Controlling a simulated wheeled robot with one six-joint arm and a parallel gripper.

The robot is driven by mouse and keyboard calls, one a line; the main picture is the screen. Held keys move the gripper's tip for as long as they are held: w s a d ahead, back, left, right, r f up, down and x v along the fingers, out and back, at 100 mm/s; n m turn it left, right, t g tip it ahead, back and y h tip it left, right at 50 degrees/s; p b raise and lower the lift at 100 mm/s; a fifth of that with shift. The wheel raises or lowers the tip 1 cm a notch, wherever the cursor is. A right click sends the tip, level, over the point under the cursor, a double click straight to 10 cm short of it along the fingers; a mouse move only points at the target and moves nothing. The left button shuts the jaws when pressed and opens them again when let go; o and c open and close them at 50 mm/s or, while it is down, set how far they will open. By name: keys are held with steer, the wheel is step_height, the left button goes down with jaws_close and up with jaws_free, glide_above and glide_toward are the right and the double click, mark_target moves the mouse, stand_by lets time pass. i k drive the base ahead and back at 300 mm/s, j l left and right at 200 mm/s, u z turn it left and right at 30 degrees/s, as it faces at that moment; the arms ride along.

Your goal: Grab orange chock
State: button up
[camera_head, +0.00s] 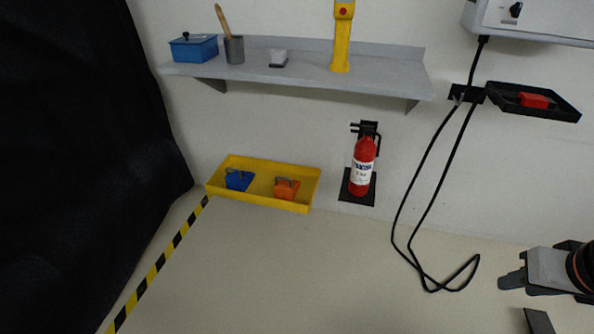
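The orange chock (287,189) sits in the right half of a shallow yellow tray (230,192) by the wall. It has a grey piece on top, too small to make out well. A blue chock (239,180) sits in the left half of the same tray, apart from the orange one. My gripper (512,281) is at the right edge of the view, far to the right of the tray and lower in the picture. It touches neither chock. Its fingers are seen only in part, so its opening is unclear.
A red fire extinguisher (362,167) hangs right of the tray. A grey shelf (310,79) runs above. A black cable (421,232) hangs down and loops between the extinguisher and my gripper. A black cover (75,160) fills the left. The floor before the tray is clear.

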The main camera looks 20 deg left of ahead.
mark_target(285, 188)
steer(key=i+l+u, duration=0.1)
steer(key=i+u, duration=0.3)
steer(key=i+l+u, duration=0.35)
steer(key=i, duration=0.25)
steer(key=u, duration=1.1)
